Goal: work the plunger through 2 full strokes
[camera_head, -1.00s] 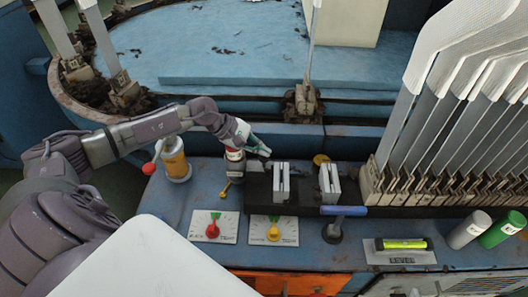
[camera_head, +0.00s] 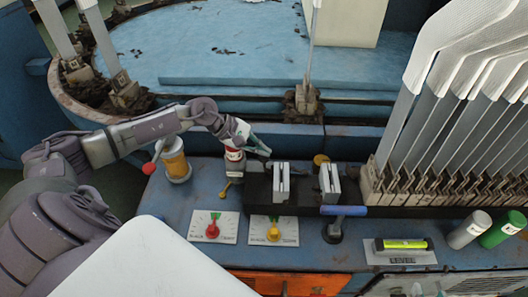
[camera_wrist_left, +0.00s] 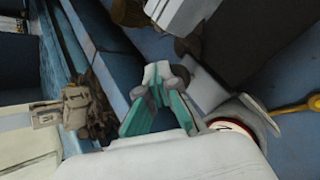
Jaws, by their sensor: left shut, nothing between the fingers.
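A blue T-shaped handle (camera_head: 343,210) stands on a dark round base on the blue bench top, right of the dials; it looks like a plunger, though I cannot be sure. A yellow cylinder (camera_head: 176,160) with a red ball knob (camera_head: 149,168) on its side stands at the bench's left. My left gripper (camera_head: 263,150) is shut and empty, behind and left of the blue handle and apart from both. Its teal fingers meet at the tips in the left wrist view (camera_wrist_left: 158,72). My right gripper is not in view.
A red-and-white fitting (camera_head: 234,155) stands close beside my left gripper. Upright pale plates (camera_head: 281,182) stand between it and the blue handle. Two dial plates (camera_head: 273,231) lie in front. A row of sock boards (camera_head: 430,120) fills the right; green and grey cylinders (camera_head: 503,229) lie there.

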